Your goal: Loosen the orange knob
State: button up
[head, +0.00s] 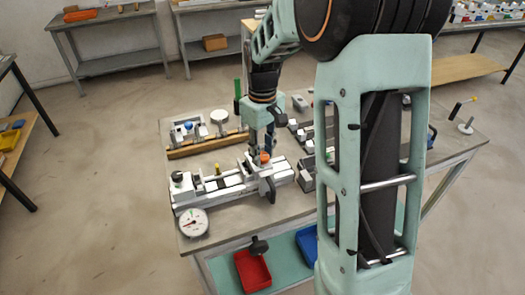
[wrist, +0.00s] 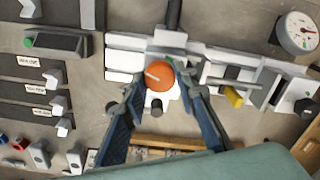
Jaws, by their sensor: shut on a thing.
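The orange knob (wrist: 160,76) sits on the white frame jig (wrist: 126,62) and shows as a round cap with a pale mark in the wrist view. In the head view the knob (head: 264,157) is small and partly hidden by my gripper. My gripper (wrist: 159,72) points down at the jig, its two blue fingers on either side of the knob and shut on it.
A dial gauge (head: 193,222) lies at the table's front left. A wooden bar (head: 207,144) lies behind the jig. Grey fixtures with labels (wrist: 40,85) stand beside it in the wrist view. Red (head: 252,270) and blue (head: 308,243) bins sit on the lower shelf.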

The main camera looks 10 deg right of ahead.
aim_at(262, 155)
jog(key=shift+r+n, duration=0.1)
jog(key=shift+n, duration=1.4)
jog(key=o, duration=1.2)
jog(key=shift+c, duration=0.2)
notch_tip(262, 155, up, 12)
